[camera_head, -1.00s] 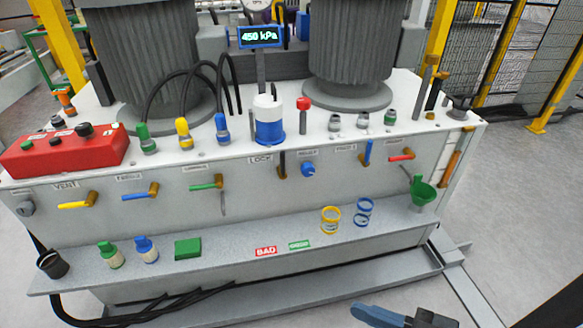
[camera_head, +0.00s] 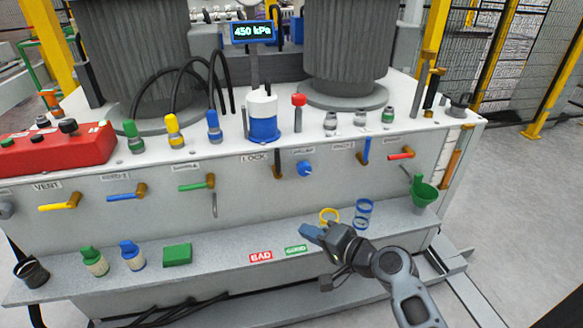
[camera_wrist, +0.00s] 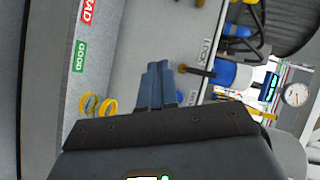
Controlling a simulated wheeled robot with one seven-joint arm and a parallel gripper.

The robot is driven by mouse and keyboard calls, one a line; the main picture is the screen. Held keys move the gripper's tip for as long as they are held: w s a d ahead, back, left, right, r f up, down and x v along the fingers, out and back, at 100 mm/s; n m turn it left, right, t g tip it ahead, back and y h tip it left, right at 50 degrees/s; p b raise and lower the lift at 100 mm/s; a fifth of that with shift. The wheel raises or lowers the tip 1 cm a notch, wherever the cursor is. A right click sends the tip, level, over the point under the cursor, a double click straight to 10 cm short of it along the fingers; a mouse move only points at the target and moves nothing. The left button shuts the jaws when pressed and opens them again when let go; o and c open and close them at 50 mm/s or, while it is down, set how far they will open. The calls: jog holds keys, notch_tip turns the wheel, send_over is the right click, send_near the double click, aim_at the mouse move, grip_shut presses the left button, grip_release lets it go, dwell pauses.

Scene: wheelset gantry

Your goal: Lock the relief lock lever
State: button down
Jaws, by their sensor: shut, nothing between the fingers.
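The lock lever (camera_head: 277,165) is a small dark lever with a brass end on the front panel, beside the LOCK label (camera_head: 254,158). It hangs roughly vertical, just left of the blue round relief knob (camera_head: 305,169). My gripper (camera_head: 311,233) is below the lever, in front of the shelf. Its blue fingers (camera_wrist: 158,72) are together and empty, apart from the lever in the head view.
A blue-handled lever (camera_head: 366,150) and red-handled lever (camera_head: 401,155) are right of the knob. A green-handled lever (camera_head: 196,185) is left. The display (camera_head: 253,31) reads 450 kPa.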

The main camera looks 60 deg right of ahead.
jog(key=d+r+m+t+b, duration=0.1)
jog(key=d+r, duration=0.2)
jog(key=d, duration=0.4)
jog(key=d+r+m+t+b, duration=0.1)
jog(key=d+r+t, duration=0.1)
jog(key=d, duration=0.5)
jog(key=shift+s+r+m+h, duration=0.4)
jog(key=shift+r, duration=0.4)
send_near(277, 160)
jog(key=w+d, duration=0.2)
jog(key=d, duration=0.4)
jog(key=shift+w+a+p, duration=0.2)
jog(key=shift+w+a, duration=0.35)
jog(key=shift+w, duration=0.35)
jog(key=shift+w+a+p, duration=0.15)
jog(key=shift+w+a, duration=0.45)
jog(key=shift+w, duration=0.35)
